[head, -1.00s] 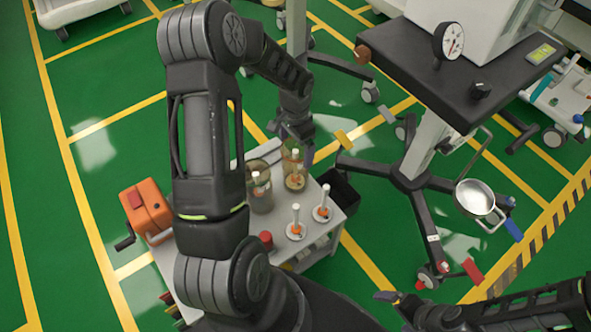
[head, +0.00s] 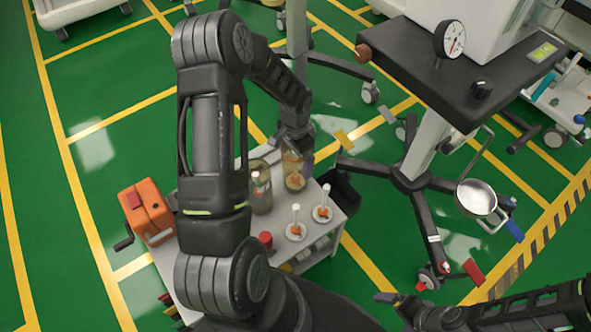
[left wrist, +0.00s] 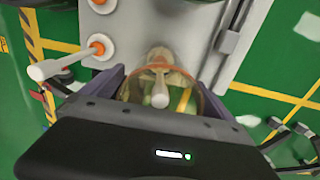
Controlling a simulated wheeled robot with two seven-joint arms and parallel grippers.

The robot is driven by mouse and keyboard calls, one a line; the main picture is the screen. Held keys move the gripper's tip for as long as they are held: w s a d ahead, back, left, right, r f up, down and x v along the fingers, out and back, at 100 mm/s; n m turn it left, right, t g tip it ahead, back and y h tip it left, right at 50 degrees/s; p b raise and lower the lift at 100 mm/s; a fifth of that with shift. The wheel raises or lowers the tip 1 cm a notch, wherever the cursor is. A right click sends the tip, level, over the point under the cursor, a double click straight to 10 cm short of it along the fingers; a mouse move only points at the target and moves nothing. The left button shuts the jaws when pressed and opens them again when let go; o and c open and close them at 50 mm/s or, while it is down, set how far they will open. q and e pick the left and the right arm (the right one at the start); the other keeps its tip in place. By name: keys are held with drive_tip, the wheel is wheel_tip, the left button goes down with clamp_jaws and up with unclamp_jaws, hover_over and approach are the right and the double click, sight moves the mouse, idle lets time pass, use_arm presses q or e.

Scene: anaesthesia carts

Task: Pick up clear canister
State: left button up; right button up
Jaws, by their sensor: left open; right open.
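The clear canister (head: 294,172) stands upright on the grey cart top (head: 335,222), with something orange-brown inside. In the left wrist view the clear canister (left wrist: 183,97), with a pale stem on top, sits between the two fingers. My left gripper (left wrist: 163,92) is open around it; I cannot tell whether the fingers touch it. In the head view the left gripper (head: 297,146) is at the canister's upper part and partly hides it. My right gripper (head: 398,299) is open and empty at the bottom right, away from the cart.
A greyer canister (head: 260,188) stands just left of the clear one. Two white-stemmed orange pieces (head: 296,230) and a red cap (head: 265,239) are in front. An orange box (head: 147,210) is at the cart's left. A wheeled stand (head: 408,178) is to the right.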

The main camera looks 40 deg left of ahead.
use_arm(q)
drive_tip(key=shift+c, duration=0.5)
clamp_jaws()
idle(0.5)
drive_tip(key=shift+r, duration=0.15)
wheel_tip(320, 180, up, 10)
drive_tip(key=shift+f+p, duration=0.1)
drive_tip(key=shift+p, duration=0.6)
